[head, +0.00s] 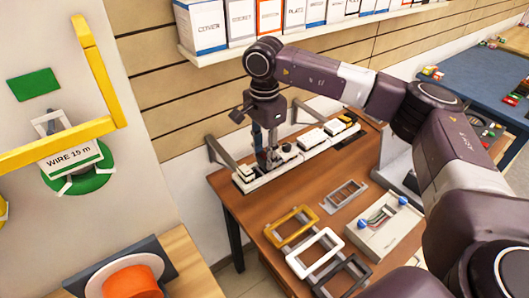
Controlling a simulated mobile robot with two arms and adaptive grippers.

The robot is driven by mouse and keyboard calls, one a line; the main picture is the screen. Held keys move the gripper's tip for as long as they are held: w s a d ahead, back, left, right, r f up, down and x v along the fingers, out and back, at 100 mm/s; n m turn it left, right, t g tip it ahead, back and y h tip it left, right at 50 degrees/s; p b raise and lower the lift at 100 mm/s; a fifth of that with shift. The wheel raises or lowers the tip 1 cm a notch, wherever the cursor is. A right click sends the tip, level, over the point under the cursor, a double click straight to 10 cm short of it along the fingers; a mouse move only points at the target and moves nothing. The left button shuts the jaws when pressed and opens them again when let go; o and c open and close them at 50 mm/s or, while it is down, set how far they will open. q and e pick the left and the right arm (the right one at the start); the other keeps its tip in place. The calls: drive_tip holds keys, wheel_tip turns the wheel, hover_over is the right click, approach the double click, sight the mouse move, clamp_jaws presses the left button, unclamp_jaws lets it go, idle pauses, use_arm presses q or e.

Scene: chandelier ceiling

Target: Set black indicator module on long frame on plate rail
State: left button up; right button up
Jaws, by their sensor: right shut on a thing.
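My right gripper (266,158) reaches down over the left half of the plate rail (252,181) at the back of the wooden table. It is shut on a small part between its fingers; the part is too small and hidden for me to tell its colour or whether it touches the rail. Light modules (287,152) sit on the rail just right of the fingers. Pale frames with modules (313,138) and a dark-and-yellow piece (347,119) sit farther right along it. I cannot single out the black indicator module or the long frame. My left gripper is out of view.
On the wooden table (258,217) lie a yellow frame (273,239), a white frame (296,263), a dark frame (323,286) and a grey-brown frame (331,204). A pale box with blue knobs (372,243) stands right of them. A shelf of boxes (222,44) hangs above.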

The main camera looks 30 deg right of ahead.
drive_tip(key=shift+f, duration=0.25)
idle(0.3)
drive_tip(key=shift+f+b, duration=0.35)
drive_tip(key=shift+b, duration=0.15)
drive_tip(key=shift+f, duration=0.15)
idle(0.3)
drive_tip(key=o, duration=1.1)
drive_tip(key=shift+r+p, duration=1.6)
drive_tip(key=shift+r, duration=1.5)
